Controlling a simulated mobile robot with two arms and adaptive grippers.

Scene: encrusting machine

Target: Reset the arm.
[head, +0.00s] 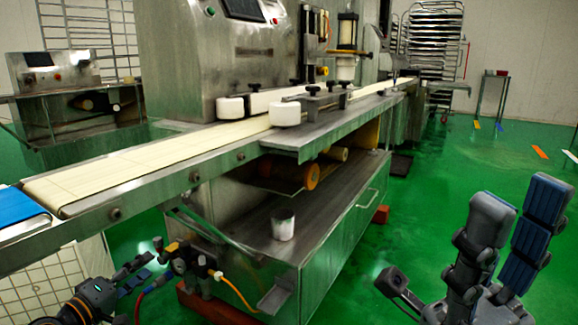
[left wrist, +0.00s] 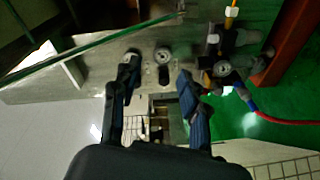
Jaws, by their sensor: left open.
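My left gripper (head: 148,268) is low at the left of the head view, beside the front of the conveyor machine. In the left wrist view, its two dark fingers (left wrist: 159,78) stand apart with nothing between them. A grey metal panel with round fittings lies beyond the fingertips. My right gripper (head: 521,198) is large and close at the lower right of the head view. Its two fingers with blue pads point up, apart and empty, over the green floor.
The machine's cream conveyor belt (head: 150,157) runs from lower left to the back. A gauge and valve assembly (head: 185,262) with orange and red hoses is close to my left gripper. A white cup (head: 283,225) stands on the lower shelf. The green floor at right is mostly clear.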

